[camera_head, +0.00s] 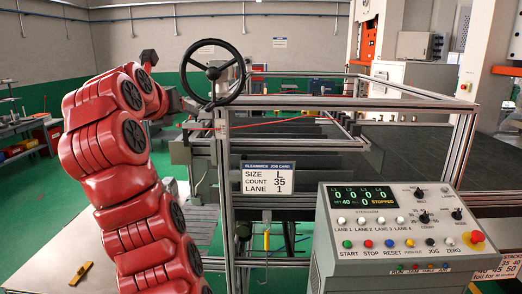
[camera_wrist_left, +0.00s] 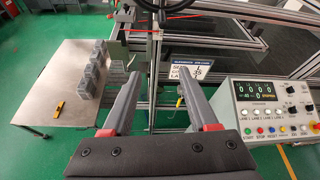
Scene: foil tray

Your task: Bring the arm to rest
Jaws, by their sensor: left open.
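My red left arm (camera_head: 105,150) rises from the bottom left in the head view and bends over near the top. Its wrist end is near the black handwheel (camera_head: 212,72), and whether they touch cannot be told. In the left wrist view my left gripper (camera_wrist_left: 160,78) is open, its two grey fingers wide apart with nothing between them. The handwheel (camera_wrist_left: 188,8) shows beyond the fingertips at the top of that view. My right gripper is in neither view.
A metal-framed machine (camera_head: 228,180) with a job card (camera_head: 268,179) stands ahead. A control console (camera_head: 396,262) is at right. A steel table (camera_wrist_left: 65,70) at left holds grey stacked pieces (camera_wrist_left: 90,72) and a yellow tool (camera_wrist_left: 59,107). Green floor is open beyond.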

